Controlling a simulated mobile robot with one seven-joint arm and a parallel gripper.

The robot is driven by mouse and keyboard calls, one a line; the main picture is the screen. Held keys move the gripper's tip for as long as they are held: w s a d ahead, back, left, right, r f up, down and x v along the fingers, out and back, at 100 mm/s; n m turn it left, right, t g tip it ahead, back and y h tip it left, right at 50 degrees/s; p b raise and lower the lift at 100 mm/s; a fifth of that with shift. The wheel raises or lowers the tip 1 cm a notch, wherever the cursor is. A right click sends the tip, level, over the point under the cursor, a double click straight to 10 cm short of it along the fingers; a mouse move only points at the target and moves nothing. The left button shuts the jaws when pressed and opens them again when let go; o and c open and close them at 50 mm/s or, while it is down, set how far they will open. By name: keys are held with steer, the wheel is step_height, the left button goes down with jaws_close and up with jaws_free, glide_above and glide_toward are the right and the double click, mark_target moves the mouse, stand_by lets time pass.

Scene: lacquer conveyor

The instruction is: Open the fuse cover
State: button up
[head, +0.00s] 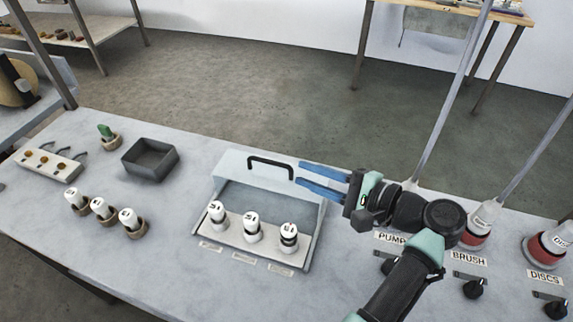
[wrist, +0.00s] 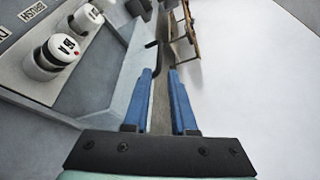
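The fuse box (head: 313,235) stands on the table in the head view. Its grey cover (head: 233,163) is raised at the back, and white fuses (head: 252,225) in front are exposed. A black handle (head: 270,162) is on the cover; part of it shows in the wrist view (wrist: 151,55). My gripper (head: 300,173) is open, with its two blue fingers apart at the right end of the handle. In the wrist view the handle lies close by the left fingertip. Whether they touch, I cannot tell.
Left of the box are a dark open tray (head: 150,172), several white fuses in round holders (head: 103,212) and a green piece (head: 105,131). Labelled knobs (head: 473,288) and red-based posts (head: 478,232) stand at the right. Bare table lies in front of the box.

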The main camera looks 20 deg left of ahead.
steer(key=shift+v, duration=1.75)
steer(key=w+d+r+n+t+h+p, duration=0.2)
steer(key=r+t+h, duration=0.1)
steer(key=r, duration=0.5)
steer(key=w+d+r+n+t+h+p, duration=0.1)
steer(key=w+r+t+h+p, duration=0.2)
steer(key=r, duration=0.5)
steer(key=w+d+r+n+t+h, duration=0.2)
steer(key=r+t+h, duration=0.2)
steer(key=r, duration=0.4)
steer(key=s+r+n+t+h+p, duration=0.1)
steer(key=s+r+t, duration=0.3)
steer(key=r, duration=0.6)
steer(key=s+r+n+t+h+p, duration=0.1)
steer(key=s+r+t, duration=0.3)
steer(key=s+r, duration=0.4)
steer(key=s+a+r+n+t+h+p, duration=0.1)
steer(key=s+r+n+t+h+p, duration=0.1)
steer(key=s+r, duration=0.5)
step_height(320, 180, up, 5)
steer(key=shift+r+n+t+h, duration=0.15)
steer(key=shift+n+t+h, duration=0.15)
steer(key=shift+n+t, duration=0.55)
